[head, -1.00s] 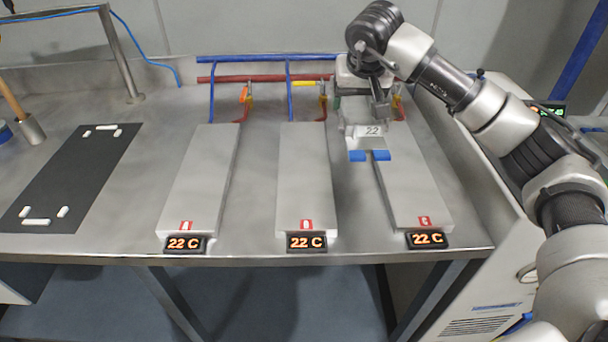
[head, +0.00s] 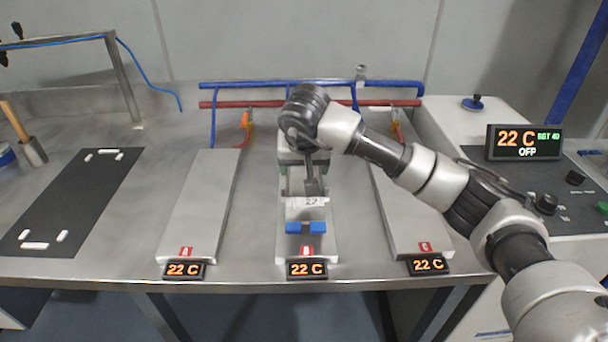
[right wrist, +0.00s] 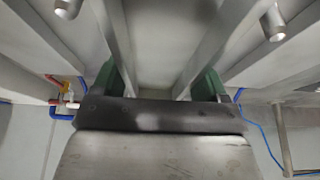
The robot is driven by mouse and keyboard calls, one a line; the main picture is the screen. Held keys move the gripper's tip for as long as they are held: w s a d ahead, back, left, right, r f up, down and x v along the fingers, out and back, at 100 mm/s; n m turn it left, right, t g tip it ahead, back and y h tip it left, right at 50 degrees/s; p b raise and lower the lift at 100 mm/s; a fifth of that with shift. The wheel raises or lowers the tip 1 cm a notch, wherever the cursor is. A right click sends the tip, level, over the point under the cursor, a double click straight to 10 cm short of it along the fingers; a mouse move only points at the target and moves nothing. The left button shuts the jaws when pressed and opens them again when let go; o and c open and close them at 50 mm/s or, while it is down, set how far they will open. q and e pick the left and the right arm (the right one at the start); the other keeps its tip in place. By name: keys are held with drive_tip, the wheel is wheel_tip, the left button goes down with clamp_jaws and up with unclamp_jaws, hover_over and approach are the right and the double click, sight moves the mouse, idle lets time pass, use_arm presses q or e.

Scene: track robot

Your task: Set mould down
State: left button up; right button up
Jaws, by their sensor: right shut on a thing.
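The mould (head: 306,212) is a grey metal block with a "22" label and two blue pads at its front. It is over the middle plate B (head: 318,253), lined up with its length. I cannot tell whether it touches the plate or hangs just above. My right gripper (head: 305,170), with green fingertips, is shut on the mould's far part. The right wrist view shows the green fingers (right wrist: 157,84) at both sides of a dark bar and a grey metal face. My left gripper is not in view.
Plate A (head: 202,205) on the left is bare. Plate C (head: 410,215) on the right is partly behind my arm. Red and blue pipes (head: 240,94) run behind the plates. A black mat (head: 75,195) with white pieces lies far left. A control box display (head: 524,142) stands right.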

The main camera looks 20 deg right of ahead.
sight(304, 175)
drive_tip(key=shift+f, duration=1.45)
drive_tip(key=shift+f, duration=0.1)
drive_tip(key=o, duration=1.4)
drive_tip(key=v, duration=1.2)
